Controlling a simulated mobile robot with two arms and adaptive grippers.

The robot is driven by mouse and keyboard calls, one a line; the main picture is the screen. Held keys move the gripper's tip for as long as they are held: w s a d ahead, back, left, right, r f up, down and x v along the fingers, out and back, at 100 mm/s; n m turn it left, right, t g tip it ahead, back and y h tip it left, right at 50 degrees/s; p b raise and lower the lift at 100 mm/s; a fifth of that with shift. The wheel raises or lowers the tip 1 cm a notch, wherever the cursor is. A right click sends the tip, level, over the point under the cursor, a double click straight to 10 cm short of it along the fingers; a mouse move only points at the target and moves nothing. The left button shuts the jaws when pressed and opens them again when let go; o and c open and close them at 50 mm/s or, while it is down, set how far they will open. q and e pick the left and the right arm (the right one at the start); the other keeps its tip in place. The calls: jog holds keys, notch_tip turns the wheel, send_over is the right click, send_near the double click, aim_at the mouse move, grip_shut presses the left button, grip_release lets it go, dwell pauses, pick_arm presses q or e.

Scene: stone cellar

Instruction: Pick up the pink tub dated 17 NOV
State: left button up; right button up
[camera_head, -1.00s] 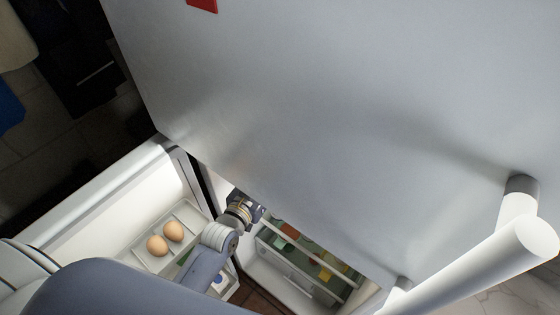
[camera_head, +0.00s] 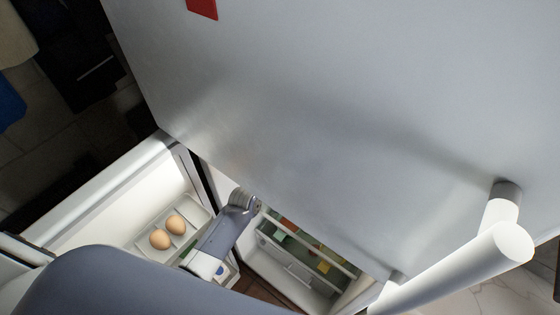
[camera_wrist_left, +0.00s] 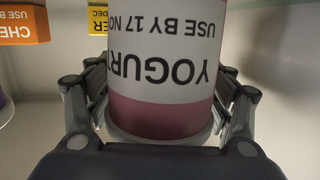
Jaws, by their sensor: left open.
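A pink tub (camera_wrist_left: 160,118) with a white label is close in front of the left wrist camera. The label appears upside down and reads YOGUR and USE BY 17 NO, with the rest cut off. My left gripper (camera_wrist_left: 160,105) is open, with one finger on each side of the tub. I cannot tell whether the fingers touch it. In the head view my left arm (camera_head: 225,230) reaches into the open fridge, and its gripper is hidden behind the fridge's upper door. The right gripper is not in view.
An orange box (camera_wrist_left: 22,22) and a yellow box (camera_wrist_left: 97,18) stand left of the tub in the wrist view. The large grey door (camera_head: 300,120) covers much of the head view. Two eggs (camera_head: 168,232) sit in the lower door's rack. Fridge shelves (camera_head: 305,255) show at the right.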

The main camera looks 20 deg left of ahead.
pick_arm(q)
jog(key=c, duration=0.9)
jog(key=shift+r, duration=0.15)
